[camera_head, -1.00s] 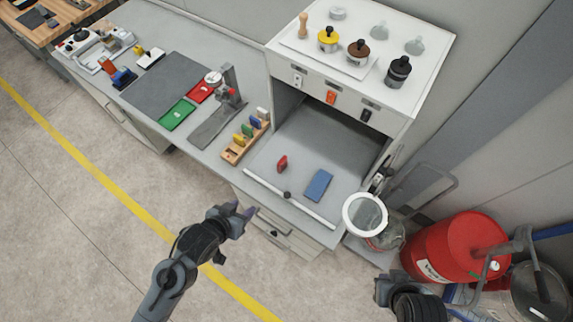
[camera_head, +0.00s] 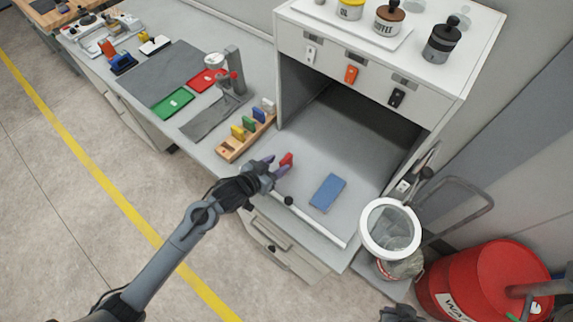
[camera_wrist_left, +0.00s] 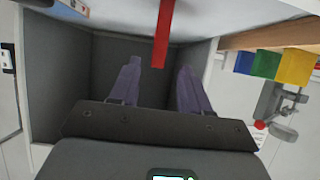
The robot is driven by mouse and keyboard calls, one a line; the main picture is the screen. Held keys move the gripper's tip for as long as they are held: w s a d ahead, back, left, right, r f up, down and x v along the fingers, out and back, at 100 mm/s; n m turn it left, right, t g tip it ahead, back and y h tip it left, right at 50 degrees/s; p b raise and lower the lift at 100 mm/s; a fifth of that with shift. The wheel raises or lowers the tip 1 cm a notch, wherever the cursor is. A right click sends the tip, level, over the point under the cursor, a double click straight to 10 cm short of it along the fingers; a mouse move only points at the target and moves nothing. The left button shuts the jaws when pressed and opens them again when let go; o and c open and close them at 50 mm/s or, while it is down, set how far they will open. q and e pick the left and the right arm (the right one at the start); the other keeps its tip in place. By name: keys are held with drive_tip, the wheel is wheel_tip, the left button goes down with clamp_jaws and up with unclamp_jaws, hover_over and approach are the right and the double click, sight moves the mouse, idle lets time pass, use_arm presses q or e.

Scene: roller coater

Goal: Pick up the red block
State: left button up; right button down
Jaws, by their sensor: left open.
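The red block (camera_head: 287,159) stands on the grey surface in front of the open cabinet bay. My left gripper (camera_head: 276,168) is open at the block's near left side, its fingertips close to it. In the left wrist view the red block (camera_wrist_left: 163,35) comes in from the top edge, and its lower end shows between the tips of my open left gripper (camera_wrist_left: 158,72). Nothing is held, and I cannot tell whether a finger touches the block. A dark part of my right arm shows at the bottom edge, and its jaws cannot be made out.
A wooden rack (camera_head: 232,151) with several coloured blocks stands to the left. A white bar (camera_head: 318,227) edges the surface in front. A white-rimmed container (camera_head: 391,229) and red drum (camera_head: 487,280) are at right.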

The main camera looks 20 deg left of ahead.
sight(285, 160)
use_arm(q)
drive_tip(key=shift+x, duration=0.9)
drive_tip(key=x, duration=0.3)
drive_tip(key=shift+w+d+r, duration=0.2)
drive_tip(key=shift+w+d, duration=0.15)
drive_tip(key=shift+w, duration=0.05)
drive_tip(key=shift+w+d+f, duration=0.15)
drive_tip(key=shift+w+f, duration=0.15)
drive_tip(key=shift+w, duration=0.25)
clamp_jaws()
